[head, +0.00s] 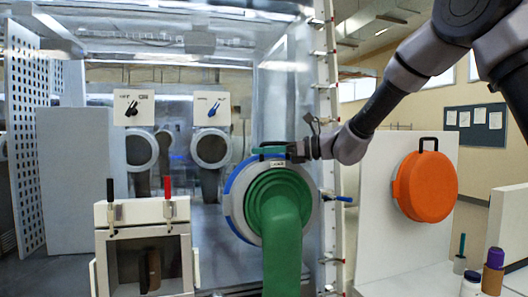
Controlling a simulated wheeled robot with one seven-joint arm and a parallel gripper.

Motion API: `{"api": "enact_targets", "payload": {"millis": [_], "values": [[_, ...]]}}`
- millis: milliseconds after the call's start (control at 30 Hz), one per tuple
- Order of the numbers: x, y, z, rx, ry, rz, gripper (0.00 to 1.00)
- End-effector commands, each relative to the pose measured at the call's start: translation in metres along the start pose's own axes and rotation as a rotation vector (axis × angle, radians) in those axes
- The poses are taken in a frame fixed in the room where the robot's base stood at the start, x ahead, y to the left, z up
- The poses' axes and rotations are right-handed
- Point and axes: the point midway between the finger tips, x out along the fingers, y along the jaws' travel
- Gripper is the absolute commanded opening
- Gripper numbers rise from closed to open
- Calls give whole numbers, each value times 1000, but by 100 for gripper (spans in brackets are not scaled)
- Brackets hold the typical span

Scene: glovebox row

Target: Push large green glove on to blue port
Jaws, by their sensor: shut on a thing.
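The large green glove (281,235) shows its ribbed round cuff facing me, with its sleeve hanging down toward the bottom edge. The blue port (234,205) is a blue-edged ring with a grey rim around the cuff, on the clear glovebox front. The cuff lies in front of the port's middle; whether it is seated on the ring cannot be told. My gripper (288,150) is at the top of the cuff, shut on the glove's green top handle. Its fingertips are small and partly hidden.
An orange round cover (425,187) with a black handle hangs on a white panel at right. A small blue-handled lever (343,199) sticks out right of the port. A white box (148,245) with red and black levers stands at left. Bottles (493,272) stand at lower right.

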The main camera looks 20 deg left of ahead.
Motion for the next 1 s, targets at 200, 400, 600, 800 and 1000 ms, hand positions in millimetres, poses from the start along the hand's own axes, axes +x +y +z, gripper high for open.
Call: {"api": "enact_targets", "payload": {"millis": [200, 400, 600, 800, 1000], "values": [[2, -4, 1, -1, -2, 0, 0], [4, -6, 1, -1, -2, 0, 0], [4, -6, 1, 0, -2, 0, 0], [4, -6, 1, 0, -2, 0, 0], [6, -9, 0, 0, -2, -1, 0]]}}
